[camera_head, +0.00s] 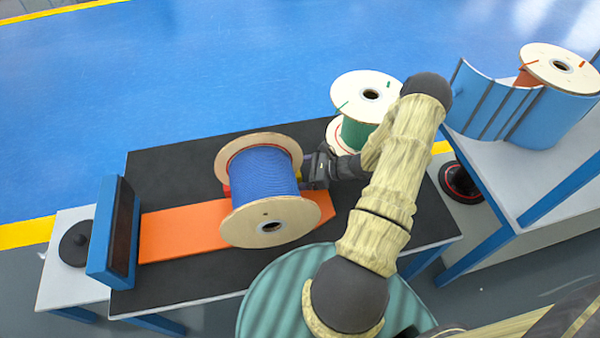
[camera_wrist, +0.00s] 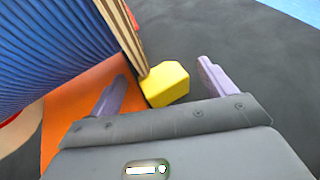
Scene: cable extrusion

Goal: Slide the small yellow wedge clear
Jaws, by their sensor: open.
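The small yellow wedge (camera_wrist: 168,84) shows in the wrist view, lying beside the rim of the blue cable spool (camera_wrist: 55,45), at the edge of the orange strip (camera_wrist: 75,105). It seems to touch the spool's flange. My gripper (camera_wrist: 162,82) is open, with its two pale fingers to the left and right of the wedge and not closed on it. In the head view, the blue spool (camera_head: 262,178) lies on its side on the orange strip (camera_head: 185,230), and my gripper (camera_head: 308,172) is at its right side. The wedge is mostly hidden there.
A green spool (camera_head: 358,130) stands upright behind my gripper on the black table top (camera_head: 165,165). A blue block with a dark panel (camera_head: 113,230) stands at the table's left end. A shelf (camera_head: 530,180) with a blue holder (camera_head: 520,105) is at right.

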